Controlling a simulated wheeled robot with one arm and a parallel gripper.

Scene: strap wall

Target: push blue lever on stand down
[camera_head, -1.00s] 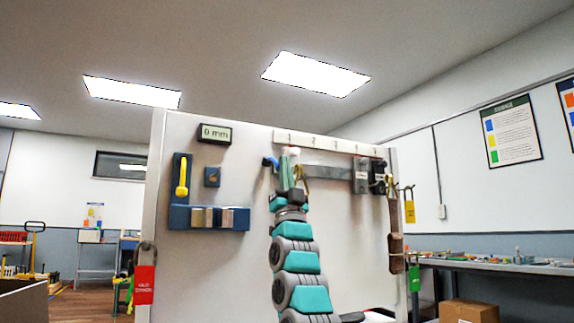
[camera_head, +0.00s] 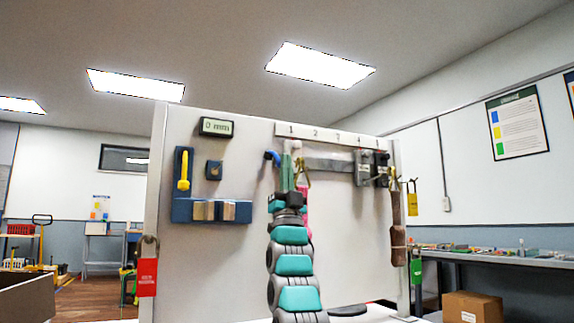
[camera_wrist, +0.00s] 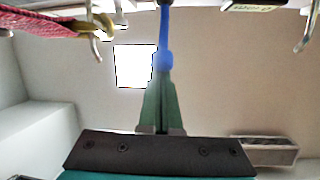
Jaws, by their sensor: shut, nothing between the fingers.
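The blue lever (camera_head: 272,156) stands out from the white panel near its top middle, just left of my gripper tip in the head view. In the wrist view the lever (camera_wrist: 164,35) is a blue rod with a thicker rounded end, coming down from the top edge. My gripper (camera_head: 287,160) points up, its green fingers shut and empty. In the wrist view the fingertips (camera_wrist: 163,73) are right at the lever's rounded end; I cannot tell whether they touch. The lever's base and stand are largely hidden.
A blue fixture with a yellow handle (camera_head: 184,171) is at the panel's left, below a "0 mm" display (camera_head: 216,127). A pink strap (camera_head: 304,205) hangs behind my gripper. Grey buckles (camera_head: 363,168) and a brown strap (camera_head: 397,228) are to the right.

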